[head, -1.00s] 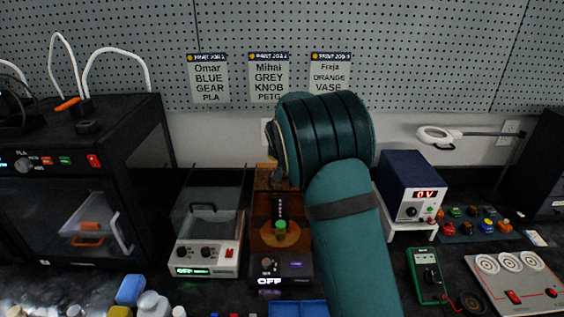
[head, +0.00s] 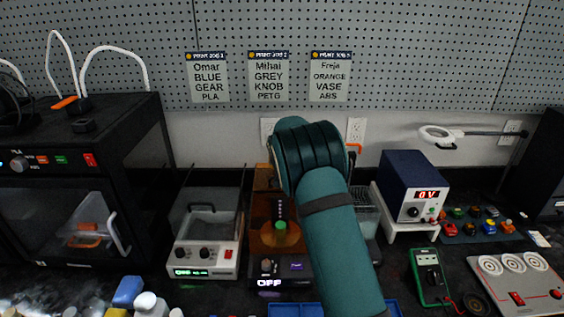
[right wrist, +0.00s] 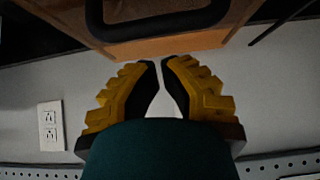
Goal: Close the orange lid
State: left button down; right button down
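The orange lid (right wrist: 165,42) shows in the right wrist view as a tilted orange panel with a black handle (right wrist: 158,22) across the top of the picture. In the head view an upright orange-brown panel (head: 263,179), which looks like the raised lid, stands at the back of a dark unit with an amber top (head: 268,240); my right arm hides part of it. My right gripper (right wrist: 160,61) has yellow-backed fingers with tips almost together and nothing between them. The tips are close to the panel's lower edge; contact is unclear. My left gripper is in neither view.
A unit with a clear lid (head: 207,221) stands left of the amber one, and a black 3D printer (head: 85,133) farther left. A blue power supply (head: 413,188) on a white stand is to the right. The pegboard wall (head: 400,60) is close behind.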

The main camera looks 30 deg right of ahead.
jog(key=shift+s+a, duration=0.55)
jog(key=shift+s, duration=0.2)
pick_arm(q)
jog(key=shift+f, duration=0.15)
pick_arm(e)
jog(key=shift+s+a+f, duration=0.2)
jog(key=shift+s+a, duration=0.15)
jog(key=shift+s, duration=0.3)
